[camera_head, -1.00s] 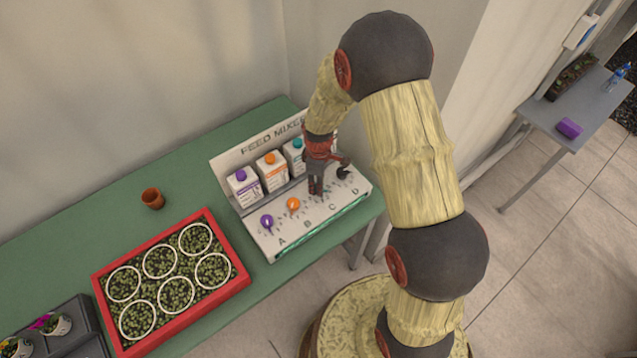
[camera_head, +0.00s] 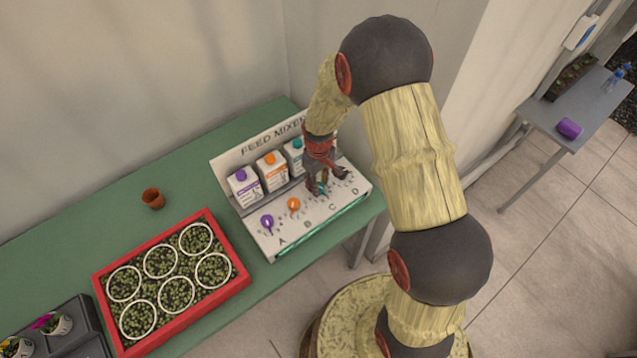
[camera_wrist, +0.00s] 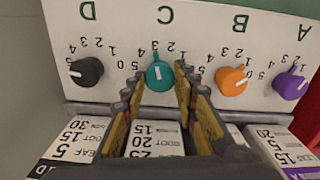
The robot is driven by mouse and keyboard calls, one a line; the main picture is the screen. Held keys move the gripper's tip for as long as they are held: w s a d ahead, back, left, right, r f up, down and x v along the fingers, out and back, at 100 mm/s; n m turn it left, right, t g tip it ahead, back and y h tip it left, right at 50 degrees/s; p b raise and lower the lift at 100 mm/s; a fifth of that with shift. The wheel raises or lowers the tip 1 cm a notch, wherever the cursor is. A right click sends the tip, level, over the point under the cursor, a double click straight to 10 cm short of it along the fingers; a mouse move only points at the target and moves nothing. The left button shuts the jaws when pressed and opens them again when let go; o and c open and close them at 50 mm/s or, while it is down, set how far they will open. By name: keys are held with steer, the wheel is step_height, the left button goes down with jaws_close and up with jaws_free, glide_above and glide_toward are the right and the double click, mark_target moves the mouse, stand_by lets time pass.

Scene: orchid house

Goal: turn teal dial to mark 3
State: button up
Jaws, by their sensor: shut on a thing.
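The teal dial (camera_wrist: 160,77) sits under the letter C on the white feed mixer panel (camera_head: 263,238). In the wrist view, my gripper (camera_wrist: 160,82) has one finger on each side of the dial and is shut on it. The dial's white pointer line points up the picture, toward the upside-down numbers. I cannot tell for sure which number it meets. In the head view, my gripper (camera_head: 318,190) comes down on the panel from above, and a little teal (camera_head: 323,177) shows between its fingers.
A black dial (camera_wrist: 87,71) stands left of the teal one in the wrist view; an orange dial (camera_wrist: 232,80) and a purple dial (camera_wrist: 290,85) stand right. Several cartons, one with a purple cap (camera_head: 242,187), line the panel's back. A red tray (camera_head: 240,278) lies left.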

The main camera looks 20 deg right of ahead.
stand_by(0.4)
steer(key=o, duration=1.2)
steer(key=shift+c, duration=0.2)
step_height(320, 180, up, 12)
